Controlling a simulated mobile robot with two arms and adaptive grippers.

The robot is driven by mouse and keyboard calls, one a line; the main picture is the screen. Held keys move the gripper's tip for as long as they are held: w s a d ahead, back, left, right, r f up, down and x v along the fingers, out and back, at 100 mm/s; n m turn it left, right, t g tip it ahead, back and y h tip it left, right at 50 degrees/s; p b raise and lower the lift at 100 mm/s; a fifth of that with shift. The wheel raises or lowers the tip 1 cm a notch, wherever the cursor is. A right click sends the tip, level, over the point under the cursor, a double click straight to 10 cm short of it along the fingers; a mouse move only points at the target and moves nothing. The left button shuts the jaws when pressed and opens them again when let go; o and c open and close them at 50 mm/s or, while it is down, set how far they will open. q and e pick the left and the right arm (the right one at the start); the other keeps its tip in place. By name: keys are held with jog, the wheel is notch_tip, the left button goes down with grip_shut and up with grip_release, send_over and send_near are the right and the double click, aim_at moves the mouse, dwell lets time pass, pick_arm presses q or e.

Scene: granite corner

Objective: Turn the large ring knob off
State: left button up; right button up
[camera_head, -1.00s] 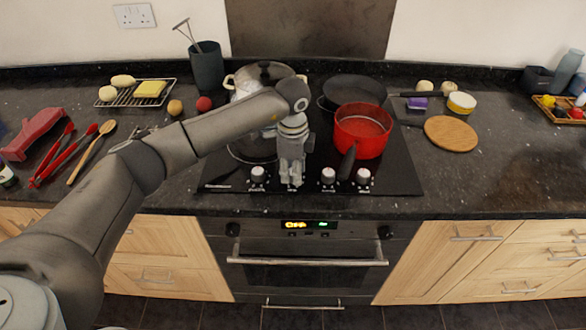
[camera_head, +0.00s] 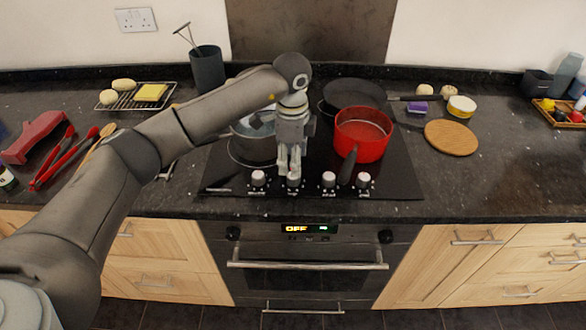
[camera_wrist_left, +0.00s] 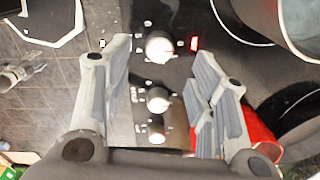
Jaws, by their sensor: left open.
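A row of white-topped knobs runs along the hob's front edge: a left one (camera_head: 258,177), a second one (camera_head: 293,183), a third one (camera_head: 328,179) and a right one (camera_head: 363,180). I cannot tell which is the large ring knob. My left gripper (camera_head: 289,177) points down just above the second knob. In the left wrist view the open fingers (camera_wrist_left: 162,65) stand on either side of a knob (camera_wrist_left: 158,47), with gaps and nothing held. A red light (camera_wrist_left: 194,43) glows beside that knob. My right gripper is not in view.
A red saucepan (camera_head: 362,128) stands close right of the gripper, its dark handle (camera_head: 347,168) reaching toward the knobs. A metal pot (camera_head: 250,140) is partly hidden by my left arm. A dark pan (camera_head: 352,92) is behind. The oven handle (camera_head: 305,265) juts out below.

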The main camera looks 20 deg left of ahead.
pick_arm(q)
notch_tip(320, 180, up, 6)
jog(key=shift+s, duration=0.15)
dwell(0.6)
